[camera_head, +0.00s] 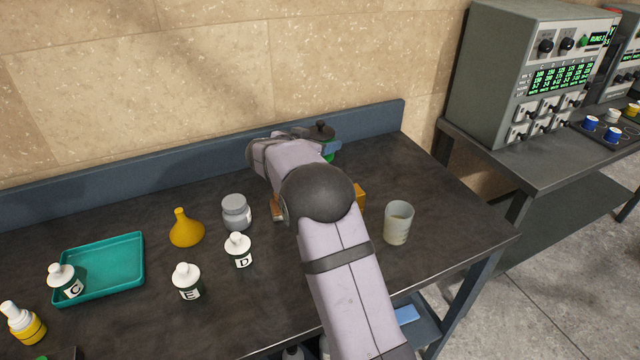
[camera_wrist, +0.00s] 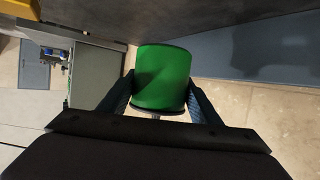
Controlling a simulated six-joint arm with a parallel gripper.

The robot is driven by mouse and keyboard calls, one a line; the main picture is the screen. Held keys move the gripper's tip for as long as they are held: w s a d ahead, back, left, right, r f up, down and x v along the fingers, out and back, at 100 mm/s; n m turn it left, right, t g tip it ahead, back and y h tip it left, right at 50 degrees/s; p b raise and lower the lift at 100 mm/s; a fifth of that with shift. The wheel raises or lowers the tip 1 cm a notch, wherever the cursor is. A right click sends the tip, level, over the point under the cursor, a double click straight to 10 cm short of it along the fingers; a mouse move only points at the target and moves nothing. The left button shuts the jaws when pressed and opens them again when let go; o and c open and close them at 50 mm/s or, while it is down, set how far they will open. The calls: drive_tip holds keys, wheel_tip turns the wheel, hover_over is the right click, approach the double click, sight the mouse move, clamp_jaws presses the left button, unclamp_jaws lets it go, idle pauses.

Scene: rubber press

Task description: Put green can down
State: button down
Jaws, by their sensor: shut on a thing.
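The green can (camera_wrist: 162,78) is between the two dark fingers of my gripper (camera_wrist: 160,98) in the wrist view, and the fingers are shut on its sides. In the head view only a small green part of the can (camera_head: 328,157) shows beside my gripper (camera_head: 330,148), near the back right of the dark table (camera_head: 440,190). My arm hides most of it. I cannot tell whether the can touches the table.
A translucent beaker (camera_head: 398,223) stands to the right of my arm. A grey jar (camera_head: 236,212), a yellow flask (camera_head: 186,230), bottle D (camera_head: 239,250), bottle E (camera_head: 187,282) and a teal tray (camera_head: 118,280) holding bottle C (camera_head: 66,280) are to the left. An orange object (camera_head: 360,196) is partly hidden behind my arm.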

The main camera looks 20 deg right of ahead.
drive_tip(key=shift+f, duration=4.9)
drive_tip(key=c, duration=0.6)
unclamp_jaws()
drive_tip(key=shift+f, duration=0.2)
drive_tip(key=shift+r, duration=0.1)
drive_tip(key=shift+a+r, duration=0.15)
drive_tip(key=b+v, duration=0.1)
drive_tip(key=v, duration=1.1)
drive_tip(key=shift+s, duration=0.1)
